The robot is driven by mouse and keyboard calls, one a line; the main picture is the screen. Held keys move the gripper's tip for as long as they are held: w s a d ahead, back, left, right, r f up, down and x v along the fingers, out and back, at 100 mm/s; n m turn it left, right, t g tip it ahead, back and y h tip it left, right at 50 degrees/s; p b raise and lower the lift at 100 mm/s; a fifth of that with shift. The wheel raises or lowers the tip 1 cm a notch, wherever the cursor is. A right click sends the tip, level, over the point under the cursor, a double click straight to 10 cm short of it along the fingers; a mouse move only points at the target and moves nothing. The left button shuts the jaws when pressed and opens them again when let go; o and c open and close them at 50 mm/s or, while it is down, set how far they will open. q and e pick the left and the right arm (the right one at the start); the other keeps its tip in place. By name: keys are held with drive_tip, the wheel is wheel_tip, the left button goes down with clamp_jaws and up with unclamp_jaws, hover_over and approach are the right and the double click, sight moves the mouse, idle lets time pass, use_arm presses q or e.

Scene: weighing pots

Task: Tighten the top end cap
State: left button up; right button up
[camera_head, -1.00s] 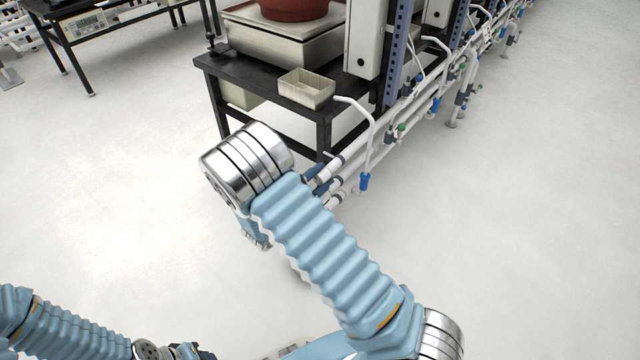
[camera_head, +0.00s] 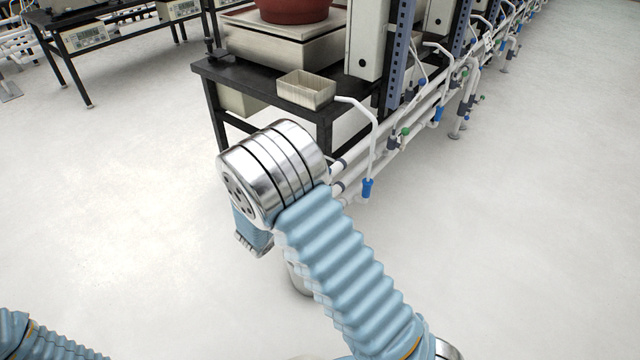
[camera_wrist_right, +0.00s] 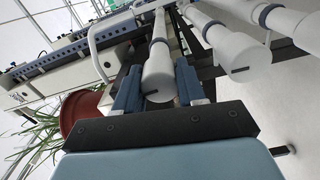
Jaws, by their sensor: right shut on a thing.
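In the right wrist view several white pipes end in white end caps with dark collars. My right gripper (camera_wrist_right: 157,70) has its two blue fingers on either side of the leftmost cap (camera_wrist_right: 158,85), the one on the plant's side, and is shut on it. A second cap (camera_wrist_right: 243,58) and a third at the right edge stand apart from the fingers. My left gripper is out of view.
A black table (camera_head: 240,76) carries a scale (camera_head: 285,45) with a red-brown pot (camera_head: 293,8) and a small beige tray (camera_head: 306,91). A white bent pipe with a blue end (camera_head: 367,188) hangs near my right arm. Open floor lies left and right.

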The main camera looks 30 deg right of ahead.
drive_tip(key=shift+w+a+m, duration=0.1)
drive_tip(key=shift+a+m, duration=0.05)
drive_tip(key=shift+m, duration=0.25)
drive_tip(key=o, duration=1)
drive_tip(key=shift+o, duration=0.2)
drive_tip(key=p+v, duration=0.1)
drive_tip(key=v, duration=1.2)
drive_tip(key=shift+s+a, duration=0.25)
drive_tip(key=shift+a, duration=0.1)
